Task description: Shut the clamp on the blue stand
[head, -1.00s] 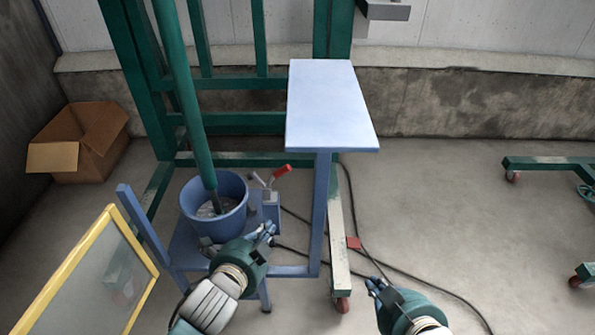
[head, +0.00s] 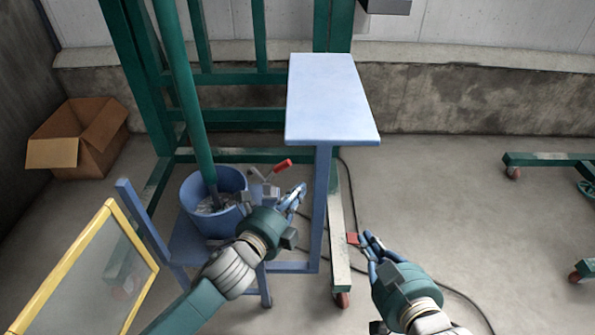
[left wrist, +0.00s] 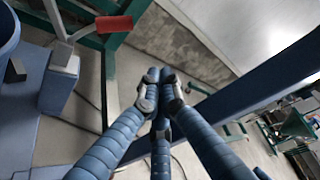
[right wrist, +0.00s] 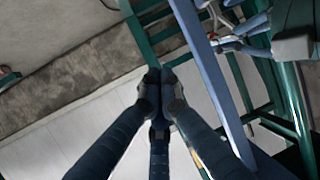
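The blue stand (head: 322,200) has a pale blue top plate and a low shelf holding a blue bucket (head: 188,205). The clamp (head: 268,183) is on the low shelf right of the bucket. Its red handle (head: 282,166) tilts up to the right. In the left wrist view, the red handle (left wrist: 115,24) and clamp block (left wrist: 62,80) show at upper left. My left gripper (head: 298,193) is just right of and below the handle, apart from it, fingertips together and empty. My right gripper (head: 366,240) is right of the stand's post, fingertips together and empty. The clamp's jaw is too small to read.
A green pole (head: 185,100) stands in the bucket before a green frame (head: 225,78). A yellow-edged panel (head: 75,258) is at lower left, a cardboard box (head: 78,145) at back left. Cables lie on the floor.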

